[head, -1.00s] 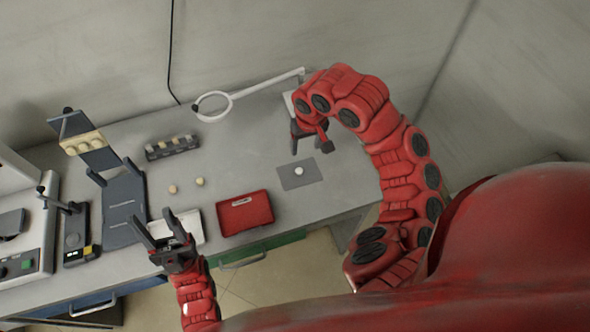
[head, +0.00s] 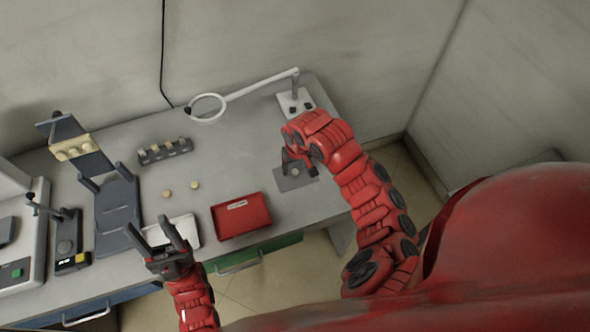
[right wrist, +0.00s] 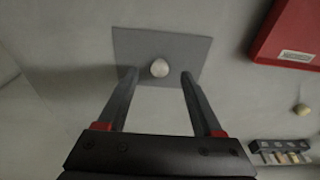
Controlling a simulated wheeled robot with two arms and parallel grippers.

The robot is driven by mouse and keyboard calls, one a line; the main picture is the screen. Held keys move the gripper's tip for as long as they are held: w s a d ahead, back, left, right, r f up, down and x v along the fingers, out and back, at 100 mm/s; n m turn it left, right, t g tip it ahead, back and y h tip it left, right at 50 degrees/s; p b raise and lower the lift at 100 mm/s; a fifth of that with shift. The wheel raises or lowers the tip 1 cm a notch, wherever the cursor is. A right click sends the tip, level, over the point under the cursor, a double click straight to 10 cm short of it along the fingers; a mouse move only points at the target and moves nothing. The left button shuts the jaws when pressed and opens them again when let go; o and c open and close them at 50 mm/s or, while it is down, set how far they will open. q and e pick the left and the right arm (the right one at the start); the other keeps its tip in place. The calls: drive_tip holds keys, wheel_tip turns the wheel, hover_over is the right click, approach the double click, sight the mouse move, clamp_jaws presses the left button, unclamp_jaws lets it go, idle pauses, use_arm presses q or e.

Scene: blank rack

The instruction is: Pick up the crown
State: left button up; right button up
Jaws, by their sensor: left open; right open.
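The crown (right wrist: 159,68) is a small whitish rounded piece on a dark grey square mat (right wrist: 130,42) in the right wrist view. My right gripper (right wrist: 158,76) is open, its two fingers reaching toward the mat with the crown between and just beyond the tips; I cannot tell its exact height. In the head view my right gripper (head: 294,160) hangs over the mat (head: 300,180), and the crown (head: 295,172) is partly hidden beside the fingers. My left gripper (head: 152,238) is open and empty, in front of a white tray (head: 188,232) at the table's front edge.
A red tray (head: 241,216) lies left of the mat. Two small tan pieces (head: 194,185) and a dark rack (head: 165,151) of blocks stand further left and back. A ring magnifier lamp (head: 208,107) arches behind. Table space around the mat is clear.

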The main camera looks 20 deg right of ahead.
sight(295, 173)
drive_tip(key=shift+w+f, duration=0.15)
drive_tip(key=shift+f, duration=0.95)
clamp_jaws()
